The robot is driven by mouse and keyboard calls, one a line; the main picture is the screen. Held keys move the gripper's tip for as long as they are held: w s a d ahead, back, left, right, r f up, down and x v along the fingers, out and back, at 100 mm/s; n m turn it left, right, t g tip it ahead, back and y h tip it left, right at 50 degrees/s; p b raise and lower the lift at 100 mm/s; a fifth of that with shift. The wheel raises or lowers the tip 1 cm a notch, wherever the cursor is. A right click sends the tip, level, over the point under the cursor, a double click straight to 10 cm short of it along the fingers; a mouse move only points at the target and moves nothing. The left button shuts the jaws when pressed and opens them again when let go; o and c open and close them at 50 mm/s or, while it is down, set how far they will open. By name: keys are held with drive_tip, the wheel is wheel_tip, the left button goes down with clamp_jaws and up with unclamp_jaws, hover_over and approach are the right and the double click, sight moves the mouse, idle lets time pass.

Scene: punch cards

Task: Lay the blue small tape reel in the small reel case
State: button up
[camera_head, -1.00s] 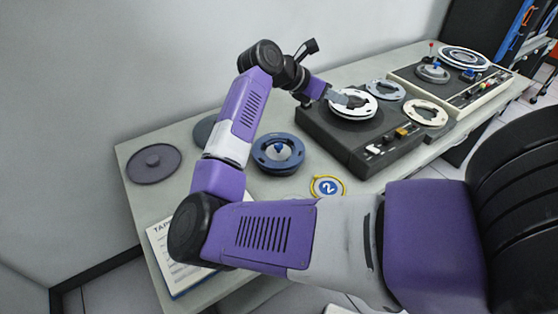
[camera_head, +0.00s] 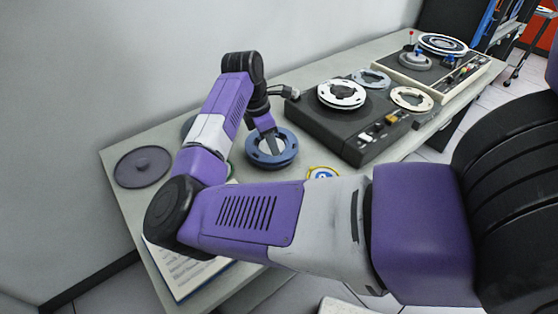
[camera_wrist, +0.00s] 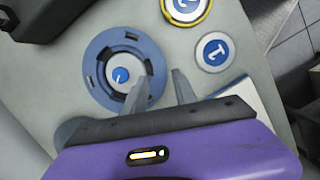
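The blue tape reel (camera_head: 268,157) lies flat on the table, left of the dark tape deck. It also shows in the wrist view (camera_wrist: 97,60) as a slotted blue ring with a darker inner ring and a blue hub. My gripper (camera_head: 274,150) is over the reel, fingers pointing down. A round dark grey disc-shaped piece (camera_head: 142,167), possibly the small reel case, lies at the table's left end.
The dark tape deck (camera_head: 352,140) with a white reel (camera_head: 341,93) stands to the right. A yellow-rimmed disc (camera_wrist: 187,8) and a round label marked 1 (camera_wrist: 215,52) lie near the reel. A printed sheet (camera_head: 185,275) lies at the front. Another grey round piece is mostly hidden behind my arm.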

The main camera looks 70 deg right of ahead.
sight(278, 159)
drive_tip(key=shift+b+x, duration=2.1)
drive_tip(key=shift+x, duration=1.05)
clamp_jaws()
drive_tip(key=shift+r, duration=0.15)
drive_tip(key=shift+r+p, duration=1.6)
drive_tip(key=shift+r, duration=1.35)
drive_tip(key=shift+r, duration=0.1)
wheel_tip(278, 159, up, 7)
drive_tip(key=p, duration=0.2)
drive_tip(key=shift+p, duration=0.3)
